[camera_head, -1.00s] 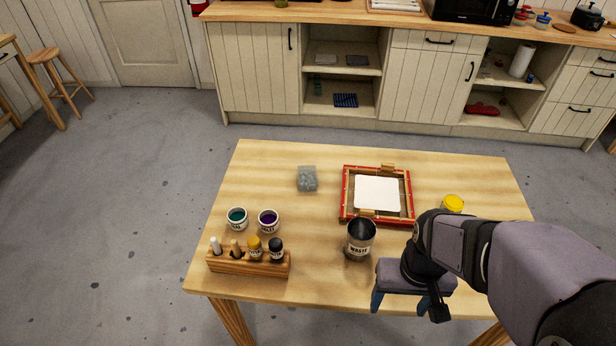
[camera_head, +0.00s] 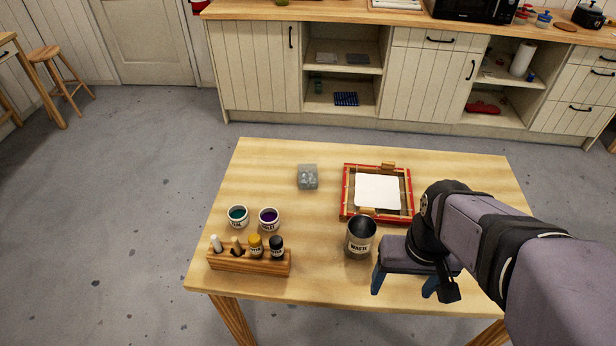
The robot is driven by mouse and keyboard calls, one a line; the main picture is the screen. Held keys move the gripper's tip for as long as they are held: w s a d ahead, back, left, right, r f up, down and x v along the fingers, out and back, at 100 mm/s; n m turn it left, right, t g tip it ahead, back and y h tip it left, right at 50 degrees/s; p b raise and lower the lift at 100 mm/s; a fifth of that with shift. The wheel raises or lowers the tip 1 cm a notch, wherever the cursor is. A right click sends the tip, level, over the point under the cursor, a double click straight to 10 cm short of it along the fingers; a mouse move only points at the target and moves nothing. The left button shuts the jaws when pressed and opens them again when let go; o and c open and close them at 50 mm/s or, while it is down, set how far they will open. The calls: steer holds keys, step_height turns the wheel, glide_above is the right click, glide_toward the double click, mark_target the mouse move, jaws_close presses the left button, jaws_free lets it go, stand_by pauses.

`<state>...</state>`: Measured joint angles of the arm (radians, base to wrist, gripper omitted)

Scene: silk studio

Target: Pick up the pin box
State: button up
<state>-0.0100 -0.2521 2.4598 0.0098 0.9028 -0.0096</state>
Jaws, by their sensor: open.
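A small grey, see-through box (camera_head: 307,177) stands on the table left of the red frame. It looks like the pin box, though no label can be read. My gripper (camera_head: 404,286) is at the table's front right, with its two blue fingers apart and nothing seen between them. It is in front and to the right of the grey box, well clear of it, and just right of the waste tin.
The dark waste tin (camera_head: 360,238) stands close to my gripper. A red frame with a white sheet (camera_head: 377,191) lies behind it. Two paint pots (camera_head: 238,216) and a wooden bottle rack (camera_head: 248,262) are at left. The table (camera_head: 262,165) is bare around the grey box.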

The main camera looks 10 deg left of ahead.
steer(key=w+a+t, duration=0.1)
steer(key=w+a, duration=0.2)
steer(key=w, duration=0.3)
steer(key=w+a+n+t+y, duration=0.1)
steer(key=w+a+t, duration=0.1)
steer(key=w, duration=0.5)
steer(key=w+a+f+t+y, duration=0.1)
steer(key=w+a+t, duration=0.1)
steer(key=w+a, duration=0.3)
steer(key=shift+w+a+f, duration=0.1)
steer(key=shift+w, duration=0.6)
steer(key=w+a+t, duration=0.8)
steer(key=w+a, duration=0.3)
steer(key=w, duration=0.4)
glide_toward(308, 177)
steer(key=w, duration=0.1)
steer(key=w+f, duration=0.1)
steer(key=w, duration=0.1)
steer(key=shift+a+n, duration=0.1)
steer(key=shift+n, duration=0.2)
steer(key=shift+f, duration=0.6)
steer(key=shift+p+x, duration=0.5)
steer(key=shift+x, duration=0.55)
